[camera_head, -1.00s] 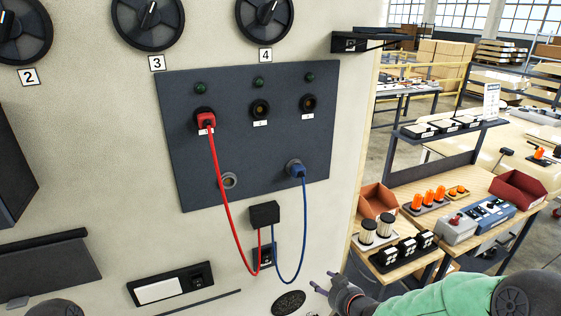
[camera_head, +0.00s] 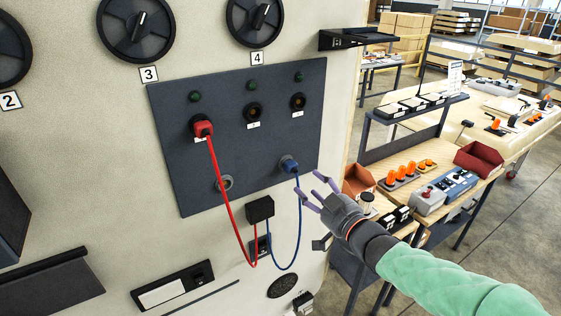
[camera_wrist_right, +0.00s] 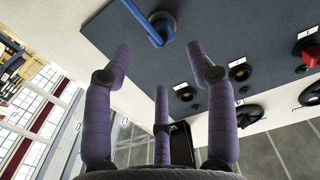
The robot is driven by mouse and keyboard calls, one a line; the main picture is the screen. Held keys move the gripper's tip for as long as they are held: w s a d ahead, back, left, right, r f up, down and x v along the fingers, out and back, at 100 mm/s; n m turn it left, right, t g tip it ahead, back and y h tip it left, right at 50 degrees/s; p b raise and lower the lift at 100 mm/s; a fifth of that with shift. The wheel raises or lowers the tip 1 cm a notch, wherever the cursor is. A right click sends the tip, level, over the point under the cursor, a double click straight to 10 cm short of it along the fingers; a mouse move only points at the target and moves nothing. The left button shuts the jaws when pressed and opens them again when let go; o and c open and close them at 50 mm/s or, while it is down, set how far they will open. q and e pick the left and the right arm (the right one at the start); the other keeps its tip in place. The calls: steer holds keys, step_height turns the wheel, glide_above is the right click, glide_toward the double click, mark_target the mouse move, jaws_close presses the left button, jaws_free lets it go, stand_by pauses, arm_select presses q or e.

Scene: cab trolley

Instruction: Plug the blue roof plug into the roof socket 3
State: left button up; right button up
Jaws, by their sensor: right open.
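The blue plug (camera_head: 289,165) sits in a holder at the lower right of the dark grey panel (camera_head: 200,180), with its blue cable hanging down. It also shows at the top of the right wrist view (camera_wrist_right: 164,30). Roof socket 3, the right one of the upper row (camera_head: 298,101), is empty; it also shows in the right wrist view (camera_wrist_right: 185,93). My right gripper (camera_head: 316,188) is open and empty, its purple fingers just right of and below the blue plug, apart from it. My left gripper is out of view.
A red plug (camera_head: 203,129) fills the left upper socket. The middle socket (camera_head: 254,112) and a lower left port (camera_head: 224,183) are empty. Both cables run to a black box (camera_head: 260,208). A black shelf (camera_head: 355,38) juts out at upper right. A workbench stands at right.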

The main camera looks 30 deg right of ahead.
mark_target(294, 169)
steer(key=shift+r, duration=0.15)
steer(key=w, duration=0.2)
steer(key=w+b, duration=0.1)
steer(key=w, duration=0.3)
steer(key=shift+w+a, duration=0.3)
steer(key=shift+w, duration=0.05)
steer(key=shift+w+b, duration=0.5)
steer(key=shift+w, duration=0.6)
steer(key=shift+b, duration=0.5)
stand_by(0.5)
jaws_close()
